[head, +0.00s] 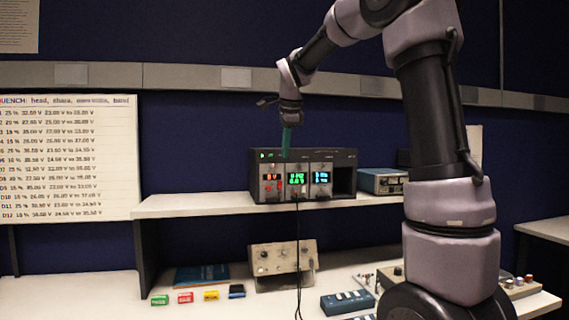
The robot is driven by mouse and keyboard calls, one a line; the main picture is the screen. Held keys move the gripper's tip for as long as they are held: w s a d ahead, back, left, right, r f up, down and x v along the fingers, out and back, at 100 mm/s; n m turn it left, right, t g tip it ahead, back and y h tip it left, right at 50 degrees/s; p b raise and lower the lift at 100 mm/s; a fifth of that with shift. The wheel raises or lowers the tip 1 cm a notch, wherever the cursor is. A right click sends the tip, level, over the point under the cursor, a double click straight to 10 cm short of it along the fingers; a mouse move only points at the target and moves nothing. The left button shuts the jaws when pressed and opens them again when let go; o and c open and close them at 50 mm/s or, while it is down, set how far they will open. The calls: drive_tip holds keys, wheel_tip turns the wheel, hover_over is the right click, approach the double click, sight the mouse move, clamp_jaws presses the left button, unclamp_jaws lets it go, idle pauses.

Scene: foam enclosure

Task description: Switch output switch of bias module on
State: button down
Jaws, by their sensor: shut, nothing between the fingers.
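A dark instrument rack (345,156) sits on the raised shelf and holds three grey modules side by side. The left module (271,189) has a red display, the middle module (298,193) a green one, and the right module (321,189) a blue one. Their labels and switches are too small to read, so I cannot tell which is the bias module or how its output switch is set. My gripper (286,152) points down with its teal fingers shut and empty. The fingertips appear at the rack's top edge, above the left and middle modules; their depth is unclear.
Beside the rack on the shelf (190,206) is a teal-sided instrument (382,181). A grey control box (283,262) stands on the lower bench. Dark cables hang before the middle module. Small colored blocks (185,297) and a blue box (347,303) lie on the bench.

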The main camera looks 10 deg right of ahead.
drive_tip(key=shift+s+r, duration=0.2)
drive_tip(key=shift+r, duration=0.9)
drive_tip(key=shift+s, duration=0.1)
drive_tip(key=s+d+f+n, duration=0.1)
drive_tip(key=s+f+n, duration=0.2)
drive_tip(key=s, duration=0.6)
drive_tip(key=s+d+f+n+t+y, duration=0.1)
drive_tip(key=s+f+n, duration=0.2)
drive_tip(key=s+n, duration=0.3)
drive_tip(key=s+d+f+n+t+y, duration=0.1)
drive_tip(key=s+f+n, duration=0.2)
drive_tip(key=s, duration=1.1)
drive_tip(key=shift+d+n, duration=0.25)
drive_tip(key=shift+n, duration=0.65)
